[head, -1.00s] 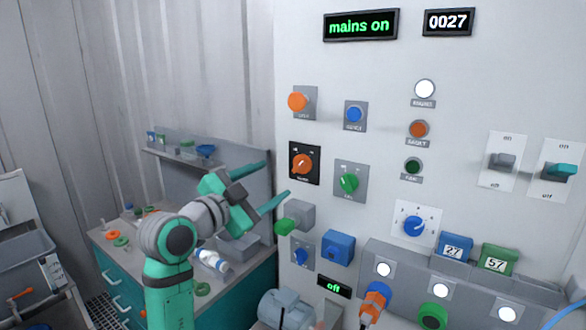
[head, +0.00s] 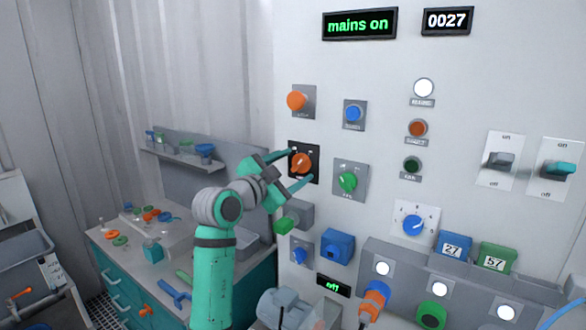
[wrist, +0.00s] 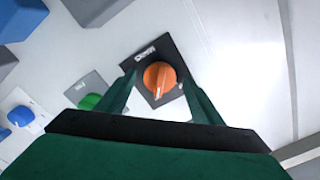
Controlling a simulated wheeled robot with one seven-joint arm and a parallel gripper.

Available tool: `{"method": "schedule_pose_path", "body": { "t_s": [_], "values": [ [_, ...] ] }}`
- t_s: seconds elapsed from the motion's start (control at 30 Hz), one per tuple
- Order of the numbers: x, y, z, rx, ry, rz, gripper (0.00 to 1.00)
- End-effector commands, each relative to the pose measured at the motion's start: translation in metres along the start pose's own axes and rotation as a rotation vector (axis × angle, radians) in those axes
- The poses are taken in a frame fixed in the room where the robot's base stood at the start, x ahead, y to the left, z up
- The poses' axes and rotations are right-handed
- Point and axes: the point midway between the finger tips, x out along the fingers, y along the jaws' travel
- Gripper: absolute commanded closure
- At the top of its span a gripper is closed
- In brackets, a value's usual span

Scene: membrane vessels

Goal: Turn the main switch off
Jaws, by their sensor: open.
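The main switch is an orange rotary knob (head: 301,163) on a black plate on the white panel. It also shows in the wrist view (wrist: 160,79), where the plate's label is too small to read surely. The display (head: 359,24) above reads "mains on". My gripper (head: 302,166) is open, with one finger at the upper left of the knob and the other at its lower right. In the wrist view the fingertips (wrist: 158,84) stand on either side of the knob, with gaps; whether they touch it I cannot tell.
A green knob (head: 347,181) sits to the right, an orange button (head: 297,100) above and a grey box with a green handle (head: 293,216) below. A workbench (head: 113,262) with small parts stands at the left. The panel between the controls is flat.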

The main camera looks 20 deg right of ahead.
Motion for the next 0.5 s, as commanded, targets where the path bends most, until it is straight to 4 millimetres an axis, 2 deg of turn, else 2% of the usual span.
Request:
{"method": "schedule_pose_path", "body": {
  "t_s": [0.13, 0.3, 0.5],
  "values": [
    [-0.0002, -0.0001, 0.0, 0.0, 0.0, 0.0, 0.42],
    [-0.0004, -0.0002, 0.0001, 0.0, 0.0, 0.0, 0.8],
    [-0.0005, -0.0002, 0.0001, -0.006, 0.0, -0.001, 0.8]
  ]
}}
